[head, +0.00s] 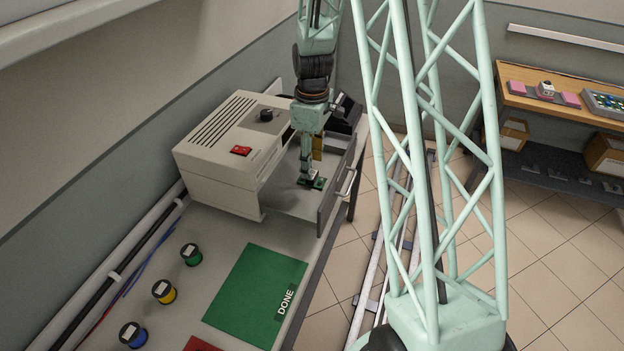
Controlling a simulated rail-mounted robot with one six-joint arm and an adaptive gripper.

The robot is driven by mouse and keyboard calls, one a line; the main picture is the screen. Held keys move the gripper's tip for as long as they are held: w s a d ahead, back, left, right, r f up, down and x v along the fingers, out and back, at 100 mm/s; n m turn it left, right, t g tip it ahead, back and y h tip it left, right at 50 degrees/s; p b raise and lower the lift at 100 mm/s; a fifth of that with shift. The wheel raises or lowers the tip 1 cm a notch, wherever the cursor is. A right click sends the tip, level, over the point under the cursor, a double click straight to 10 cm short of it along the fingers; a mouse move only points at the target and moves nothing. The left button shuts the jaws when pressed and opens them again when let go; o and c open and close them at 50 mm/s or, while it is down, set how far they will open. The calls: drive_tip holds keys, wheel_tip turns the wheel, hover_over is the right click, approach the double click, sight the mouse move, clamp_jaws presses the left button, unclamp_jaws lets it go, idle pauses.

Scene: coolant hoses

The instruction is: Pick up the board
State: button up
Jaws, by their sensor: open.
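The jaws are open. Contact between the fingers and the board cannot be made out from this angle.
The beige machine (228,148) with a red switch stands left of my gripper. A green DONE mat (252,292) lies clear in front. Several coloured spools (164,291) stand along the left.

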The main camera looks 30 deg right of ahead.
drive_tip(key=shift+f, duration=0.35)
drive_tip(key=shift+w+f, duration=0.1)
drive_tip(key=shift+f, duration=2.35)
drive_tip(key=c, duration=1)
